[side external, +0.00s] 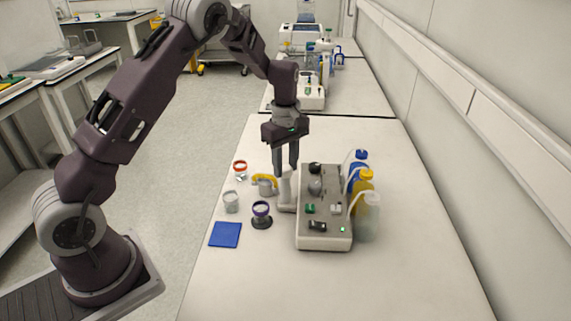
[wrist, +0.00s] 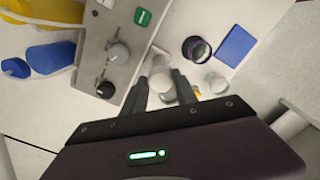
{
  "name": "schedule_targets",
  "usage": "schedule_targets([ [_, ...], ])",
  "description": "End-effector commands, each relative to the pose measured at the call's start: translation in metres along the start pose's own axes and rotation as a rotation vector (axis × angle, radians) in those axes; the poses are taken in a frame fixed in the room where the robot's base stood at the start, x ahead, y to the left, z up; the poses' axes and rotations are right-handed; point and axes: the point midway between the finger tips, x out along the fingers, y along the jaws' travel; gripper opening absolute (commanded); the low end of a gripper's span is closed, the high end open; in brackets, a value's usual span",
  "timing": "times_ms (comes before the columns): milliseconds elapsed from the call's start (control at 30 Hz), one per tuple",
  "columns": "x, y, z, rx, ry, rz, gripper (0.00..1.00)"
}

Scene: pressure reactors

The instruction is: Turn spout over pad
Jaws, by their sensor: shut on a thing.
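The white spout (side external: 285,192) stands at the left side of the grey-white reactor box (side external: 325,225). My gripper (side external: 286,172) points down with its two fingers on either side of the spout's upper part, shut on it. In the wrist view the spout (wrist: 161,80) shows between the fingertips of my gripper (wrist: 161,88). The flat blue pad (side external: 225,234) lies on the bench to the front left, apart from the spout. The pad also shows at the upper right of the wrist view (wrist: 236,47). The fingers partly hide the spout's top.
A purple-rimmed jar (side external: 261,213), a clear jar (side external: 231,202), a red-rimmed jar (side external: 240,170) and a grey cup with a yellow part (side external: 266,186) stand left of the reactor. Capped bottles (side external: 365,190) stand on its right. The front bench is clear.

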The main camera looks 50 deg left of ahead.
Motion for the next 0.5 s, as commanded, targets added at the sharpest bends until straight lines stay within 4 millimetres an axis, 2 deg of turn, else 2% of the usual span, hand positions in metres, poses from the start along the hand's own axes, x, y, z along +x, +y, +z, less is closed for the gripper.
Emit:
schedule_targets([
  [500,-0.0016,0.0012,0.0004,-0.482,-0.001,0.004,0.0],
])
